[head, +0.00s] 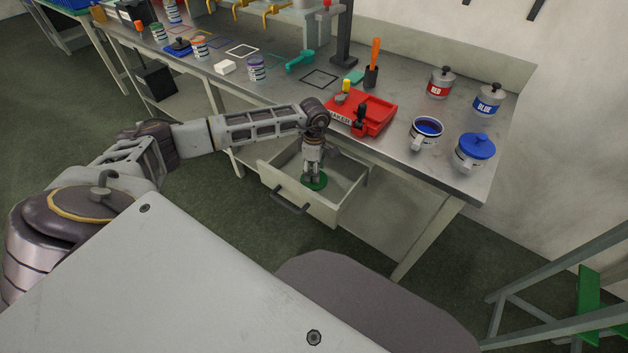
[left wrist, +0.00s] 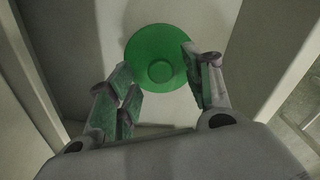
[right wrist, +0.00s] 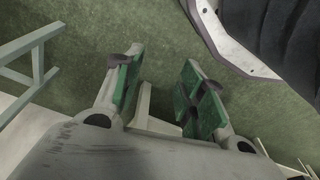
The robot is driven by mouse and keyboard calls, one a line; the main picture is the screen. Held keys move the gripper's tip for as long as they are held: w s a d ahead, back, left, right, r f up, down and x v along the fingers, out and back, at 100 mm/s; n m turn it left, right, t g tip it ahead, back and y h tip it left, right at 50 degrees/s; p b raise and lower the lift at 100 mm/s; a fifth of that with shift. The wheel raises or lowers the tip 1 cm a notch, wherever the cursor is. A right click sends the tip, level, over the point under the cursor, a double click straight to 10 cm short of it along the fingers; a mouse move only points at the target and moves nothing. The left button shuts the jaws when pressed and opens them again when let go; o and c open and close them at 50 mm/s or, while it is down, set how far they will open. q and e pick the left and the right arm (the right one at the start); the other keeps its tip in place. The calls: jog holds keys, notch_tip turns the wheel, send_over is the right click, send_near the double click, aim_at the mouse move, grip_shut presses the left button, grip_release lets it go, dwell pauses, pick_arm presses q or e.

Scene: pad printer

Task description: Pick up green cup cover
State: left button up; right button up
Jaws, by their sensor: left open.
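The green cup cover (head: 316,183) lies in the open drawer under the workbench, near the drawer's front. In the left wrist view the cover (left wrist: 150,50) is a round green disc with a raised knob in the middle. My left gripper (head: 312,178) reaches down into the drawer above the cover. Its fingers (left wrist: 165,88) are open, with the knob framed between and beyond them; I cannot tell whether they touch the cover. My right gripper (right wrist: 158,85) is open and empty over the green floor, away from the bench.
The drawer (head: 335,205) has raised walls close around my left gripper. The workbench (head: 400,185) above holds a red tray (head: 372,113), a mug with dark liquid (head: 424,135), a mug with a blue cover (head: 472,152), and red and blue ink pots. A metal frame (head: 545,290) stands at lower right.

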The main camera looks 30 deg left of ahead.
pick_arm(q)
notch_tip(320, 180, down, 2)
jog(key=shift+f, duration=0.25)
pick_arm(e)
jog(key=shift+w+a+r, duration=0.1)
jog(key=shift+a+r, duration=0.05)
jog(key=shift+r, duration=0.4)
jog(key=shift+w+a+r, duration=0.1)
jog(key=shift+r, duration=0.45)
jog(key=shift+s+f, duration=0.1)
jog(key=shift+f, duration=0.05)
pick_arm(q)
jog(key=c, duration=1.1)
jog(key=shift+r, duration=0.85)
notch_tip(320, 180, up, 7)
jog(key=shift+f+p, duration=0.1)
jog(key=shift+p, duration=0.45)
jog(key=shift+r, duration=0.8)
pick_arm(e)
jog(key=shift+s+d+f, duration=0.1)
jog(key=shift+d+f, duration=0.1)
jog(key=shift+f, duration=0.6)
jog(key=shift+s+d+f, duration=0.1)
jog(key=shift+d+f, duration=0.05)
jog(key=shift+f, duration=0.65)
jog(key=shift+d+f, duration=0.2)
jog(key=shift+f, duration=0.6)
